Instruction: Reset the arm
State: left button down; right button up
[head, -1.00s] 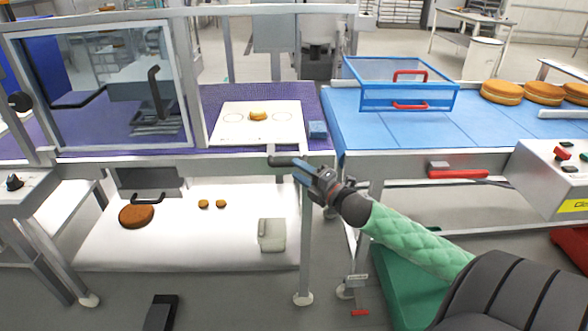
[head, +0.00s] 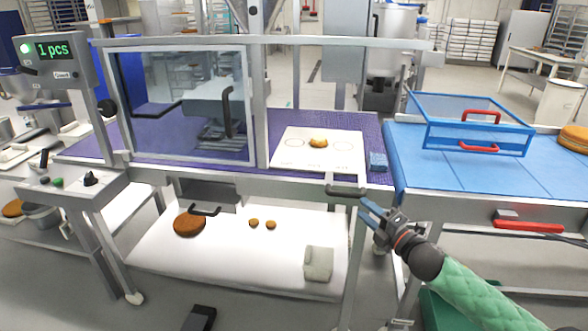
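My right gripper (head: 374,214) is in front of the bench, just below and right of a dark bar handle (head: 345,191) on the bench's front edge. Its blue-grey fingers point up and left toward the handle. I see nothing held, but the gap between the fingers is not clear. A small gap seems to show between fingertips and handle. My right arm, in a green quilted sleeve, comes in from the lower right. My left gripper is not in view.
A white board (head: 290,161) bears a filled round (head: 318,142). A clear guard (head: 180,100) stands left. The lower white shelf (head: 225,250) holds a brown round (head: 189,222) and small pieces.

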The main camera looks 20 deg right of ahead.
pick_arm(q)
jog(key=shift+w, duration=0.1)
